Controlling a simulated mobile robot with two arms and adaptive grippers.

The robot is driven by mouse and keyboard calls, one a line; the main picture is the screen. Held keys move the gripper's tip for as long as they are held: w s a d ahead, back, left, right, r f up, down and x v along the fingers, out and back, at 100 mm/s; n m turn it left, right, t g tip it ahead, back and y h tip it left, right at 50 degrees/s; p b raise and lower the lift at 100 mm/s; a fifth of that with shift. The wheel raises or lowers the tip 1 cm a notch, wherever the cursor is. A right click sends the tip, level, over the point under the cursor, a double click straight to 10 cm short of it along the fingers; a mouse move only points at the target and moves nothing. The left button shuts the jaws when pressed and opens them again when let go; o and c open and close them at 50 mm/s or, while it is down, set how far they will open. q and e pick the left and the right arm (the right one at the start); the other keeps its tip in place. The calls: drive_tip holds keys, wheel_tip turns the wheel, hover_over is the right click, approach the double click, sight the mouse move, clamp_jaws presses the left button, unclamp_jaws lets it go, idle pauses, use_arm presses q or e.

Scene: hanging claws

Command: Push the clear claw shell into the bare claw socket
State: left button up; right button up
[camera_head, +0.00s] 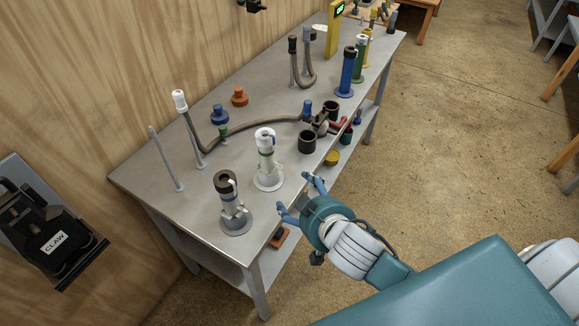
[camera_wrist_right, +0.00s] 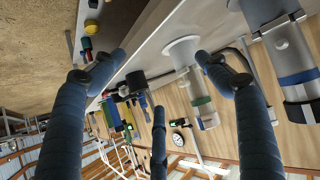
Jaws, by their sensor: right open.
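My right gripper (camera_head: 297,195) is open and empty, with its blue fingers spread beside the table's front edge. In the right wrist view its fingers (camera_wrist_right: 155,80) are apart with nothing between them. A grey-white cylinder with a dark ring top and a blue band (camera_head: 231,205) stands upright on a round base at the near end of the table. A white cylinder with a green band (camera_head: 266,160) stands beyond it; it also shows in the right wrist view (camera_wrist_right: 203,108). I cannot tell which parts are the clear shell and the bare socket. My left gripper is out of view.
A black holder labelled CLAW (camera_head: 52,225) hangs on the wooden wall at left. The grey table (camera_head: 165,205) also carries a curved hose (camera_head: 250,126), a black cup (camera_head: 307,142), and blue, green and yellow cylinders farther back.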

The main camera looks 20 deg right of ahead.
sight(273, 155)
wheel_tip(273, 155, up, 8)
drive_tip(key=w+a+f+t+y, duration=0.1)
drive_tip(key=w+a+t, duration=0.1)
drive_tip(key=w, duration=0.1)
drive_tip(key=x, duration=0.3)
drive_tip(key=p+x, duration=0.1)
drive_tip(key=x, duration=0.2)
drive_tip(key=r+p+x, duration=0.1)
drive_tip(key=x, duration=0.1)
drive_tip(key=shift+w+a+f, duration=0.1)
drive_tip(key=shift+w+a, duration=0.05)
drive_tip(key=shift+w, duration=0.5)
drive_tip(key=shift+w+a+f+p, duration=0.1)
drive_tip(key=shift+w+f+p, duration=0.2)
drive_tip(key=shift+w, duration=0.1)
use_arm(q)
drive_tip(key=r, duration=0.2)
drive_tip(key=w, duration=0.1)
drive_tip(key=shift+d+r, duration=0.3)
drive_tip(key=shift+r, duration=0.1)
use_arm(e)
drive_tip(key=shift+w, duration=0.1)
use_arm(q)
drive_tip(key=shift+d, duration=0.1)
